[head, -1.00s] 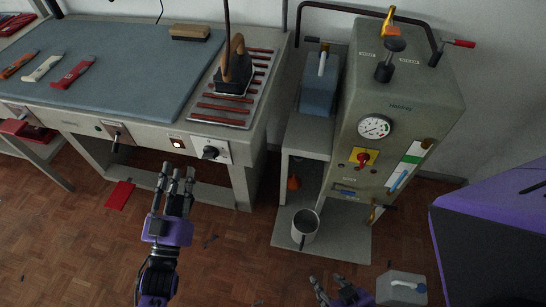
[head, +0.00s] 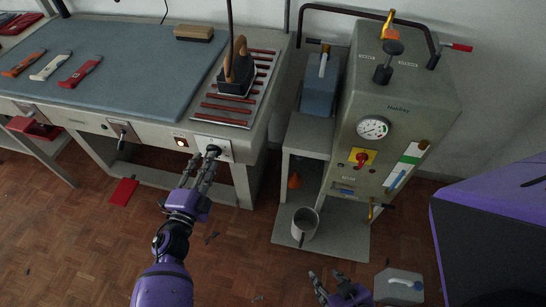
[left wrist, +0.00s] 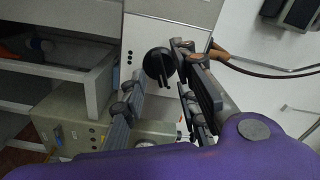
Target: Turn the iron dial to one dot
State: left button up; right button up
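The iron dial is a black round knob (head: 212,151) on a white plate (head: 226,146) on the table's front, below the iron (head: 236,78). In the left wrist view the dial (left wrist: 159,66) shows a raised grip bar. My left gripper (head: 204,163) is open at the dial. In the left wrist view its fingers (left wrist: 158,72) stand apart, one on each side of the knob; I cannot tell whether they touch it. My right gripper (head: 328,279) is open and empty, low at the bottom of the head view.
A lit switch (head: 181,141) sits left of the dial plate. A grey machine (head: 390,120) with a gauge stands to the right, with a metal mug (head: 305,225) on its base. A grey canister (head: 399,286) is beside my right gripper.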

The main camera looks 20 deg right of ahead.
pick_arm(q)
jog(key=shift+w+d, duration=0.4)
jog(key=shift+w, duration=0.1)
grip_shut()
jog(key=shift+n, duration=0.6)
grip_release()
